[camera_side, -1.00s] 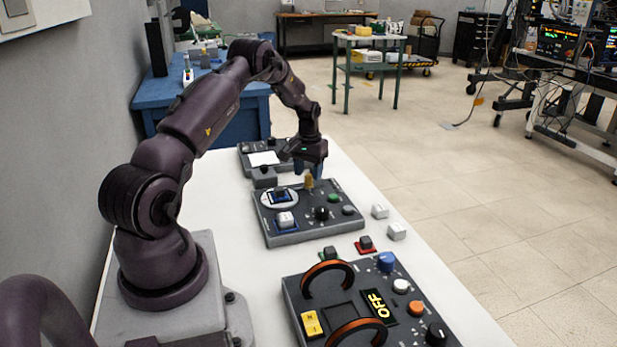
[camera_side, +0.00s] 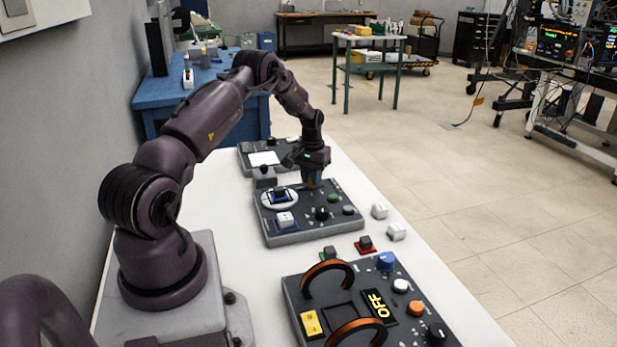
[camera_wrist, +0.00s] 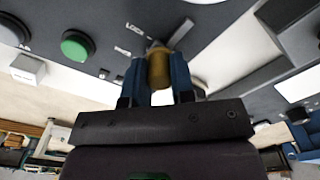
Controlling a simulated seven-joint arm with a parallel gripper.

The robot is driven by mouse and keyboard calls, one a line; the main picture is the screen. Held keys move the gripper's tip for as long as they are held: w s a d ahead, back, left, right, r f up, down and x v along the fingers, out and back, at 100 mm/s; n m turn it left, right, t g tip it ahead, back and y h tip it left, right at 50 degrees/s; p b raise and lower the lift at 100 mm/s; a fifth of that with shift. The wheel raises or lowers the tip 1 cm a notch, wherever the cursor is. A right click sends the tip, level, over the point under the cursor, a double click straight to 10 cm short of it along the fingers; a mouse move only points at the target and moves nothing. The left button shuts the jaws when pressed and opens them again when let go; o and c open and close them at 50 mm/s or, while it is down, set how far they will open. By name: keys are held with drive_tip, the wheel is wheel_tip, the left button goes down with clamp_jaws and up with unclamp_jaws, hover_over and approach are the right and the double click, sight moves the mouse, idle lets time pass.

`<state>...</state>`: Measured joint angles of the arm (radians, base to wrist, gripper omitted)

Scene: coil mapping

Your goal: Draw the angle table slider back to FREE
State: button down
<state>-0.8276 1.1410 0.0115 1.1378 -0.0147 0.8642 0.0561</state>
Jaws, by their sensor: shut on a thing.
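The angle table (camera_side: 264,220) is a dark grey panel box in the middle of the white table, with a round white dial (camera_side: 278,198) on its left. The slider is a brass-coloured knob (camera_wrist: 158,68) at the panel's far edge, with LOCK and FREE lettering beside it in the wrist view. My gripper (camera_side: 311,182) is down at that edge, and its blue fingers stand on both sides of the knob. In the wrist view my gripper (camera_wrist: 157,78) is shut on the knob. The fingers mostly hide the knob in the side view.
The panel also carries a green button (camera_side: 333,198), a black knob (camera_side: 322,213) and a white block (camera_side: 285,220). Another grey panel (camera_side: 254,146) lies behind. A panel with orange handles (camera_side: 328,267) stands in front. Small white blocks (camera_side: 380,211) sit to the right.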

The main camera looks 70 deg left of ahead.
sight(320, 186)
drive_tip(key=shift+w, duration=1.35)
drive_tip(key=c, duration=1)
unclamp_jaws()
drive_tip(key=shift+o, duration=0.2)
wheel_tip(320, 186, up, 13)
